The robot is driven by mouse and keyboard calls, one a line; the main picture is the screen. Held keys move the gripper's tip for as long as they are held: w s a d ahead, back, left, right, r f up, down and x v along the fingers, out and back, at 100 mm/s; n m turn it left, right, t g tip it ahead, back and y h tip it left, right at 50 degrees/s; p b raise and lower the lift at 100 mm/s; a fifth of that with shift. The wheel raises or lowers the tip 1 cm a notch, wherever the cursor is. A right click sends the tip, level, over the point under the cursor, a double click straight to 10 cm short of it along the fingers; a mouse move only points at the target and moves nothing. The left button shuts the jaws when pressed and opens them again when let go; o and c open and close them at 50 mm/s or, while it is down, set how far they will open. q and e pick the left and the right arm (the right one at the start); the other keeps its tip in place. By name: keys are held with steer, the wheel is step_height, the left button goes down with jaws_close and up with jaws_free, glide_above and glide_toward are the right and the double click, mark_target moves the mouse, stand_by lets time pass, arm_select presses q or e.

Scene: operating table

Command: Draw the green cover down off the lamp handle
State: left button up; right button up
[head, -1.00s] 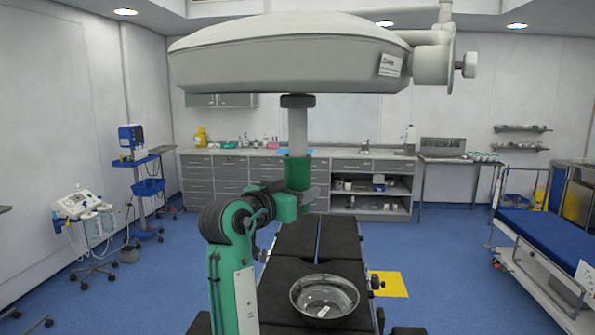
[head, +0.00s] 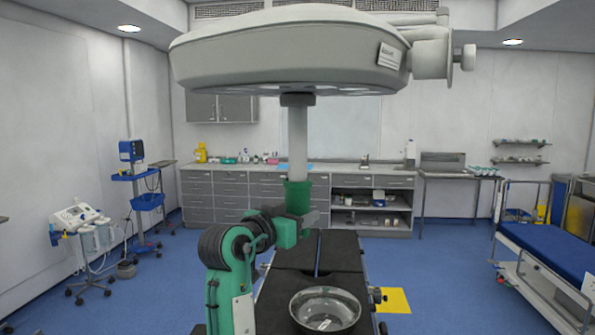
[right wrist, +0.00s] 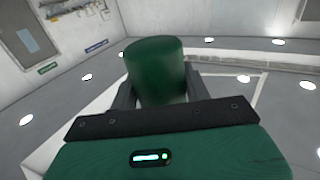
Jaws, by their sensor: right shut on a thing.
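The surgical lamp (head: 290,50) hangs overhead in the head view. Its pale handle (head: 298,140) points straight down, with a long bare stretch showing. The green cover (head: 298,196) is upright at the handle's lower end; whether the handle still reaches inside it cannot be seen. My right gripper (head: 307,220) is shut on the cover's lower part. In the right wrist view the cover (right wrist: 156,70) stands between the two dark fingers, and its far side is hidden. My left gripper is not in view.
A metal bowl (head: 325,310) sits on the black operating table (head: 340,250) below my arm. A blue bed (head: 550,235) stands at the right and a monitor stand (head: 135,185) at the left. Open air surrounds the cover.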

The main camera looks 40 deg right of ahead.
steer(key=shift+f+b, duration=2.1)
steer(key=shift+f, duration=0.6)
